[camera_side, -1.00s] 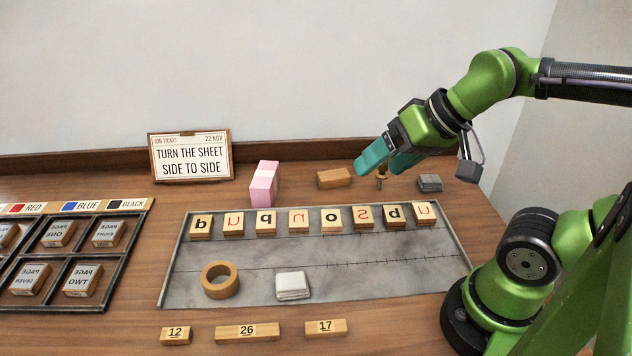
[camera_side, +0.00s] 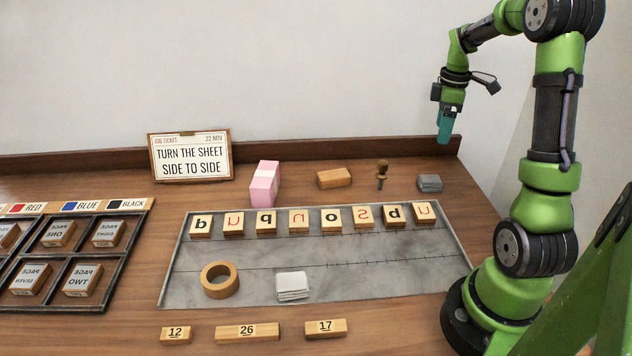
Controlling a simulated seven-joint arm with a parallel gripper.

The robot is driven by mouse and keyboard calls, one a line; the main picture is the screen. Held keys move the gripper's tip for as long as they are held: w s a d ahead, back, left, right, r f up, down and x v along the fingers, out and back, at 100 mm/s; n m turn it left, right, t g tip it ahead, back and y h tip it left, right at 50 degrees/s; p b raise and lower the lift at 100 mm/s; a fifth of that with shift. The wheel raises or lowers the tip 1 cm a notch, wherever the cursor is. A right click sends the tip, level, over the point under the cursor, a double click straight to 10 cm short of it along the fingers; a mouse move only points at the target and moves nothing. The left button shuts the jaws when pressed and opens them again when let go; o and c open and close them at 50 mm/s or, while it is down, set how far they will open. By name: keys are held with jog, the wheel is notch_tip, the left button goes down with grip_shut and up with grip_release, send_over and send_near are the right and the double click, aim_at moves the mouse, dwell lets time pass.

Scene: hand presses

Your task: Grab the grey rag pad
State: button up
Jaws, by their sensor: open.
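The grey rag pad (camera_side: 429,183) is a small folded stack lying on the wooden table at the back right, just beyond the metal plate's far right corner. My gripper (camera_side: 444,139) points down with teal fingers. It hangs in the air above and slightly right of the rag pad, apart from it. The fingers overlap in this view, so the gap between them is hard to see. Nothing shows between them.
A wooden-handled tool (camera_side: 382,175) stands just left of the pad, beside a wooden block (camera_side: 334,178) and a pink block (camera_side: 264,184). Lettered tiles (camera_side: 361,218) line the metal plate (camera_side: 400,272). A white pad (camera_side: 292,286) and wooden ring (camera_side: 220,280) lie nearer.

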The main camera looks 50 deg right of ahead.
aim_at(431, 178)
notch_tip(431, 178, down, 16)
jog(key=n, duration=0.3)
jog(key=shift+n, duration=0.3)
jog(key=c, duration=1.1)
